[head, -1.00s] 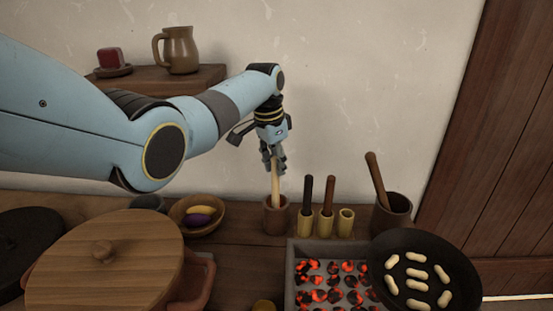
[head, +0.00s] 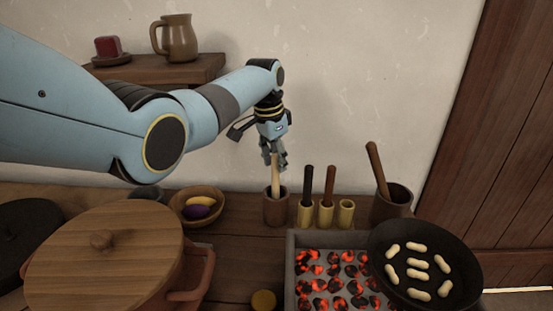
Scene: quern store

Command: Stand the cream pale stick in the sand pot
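The cream pale stick (head: 276,181) stands nearly upright, its lower end inside the brown pot (head: 276,211). This pot stands at the back of the counter by the wall, and its inside is hidden, so I cannot see sand or whether the stick touches the bottom. My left gripper (head: 277,160) comes down from above and is shut on the stick's upper part, above the pot's rim. My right gripper is not in view.
Right of the pot stand several small yellow holders (head: 326,214), two with dark-handled sticks. A brown mortar (head: 392,203) with a pestle is further right. In front are a coal tray (head: 290,270) and a black pan (head: 465,265). A bowl (head: 185,213) and a lidded pot (head: 195,280) stand left.

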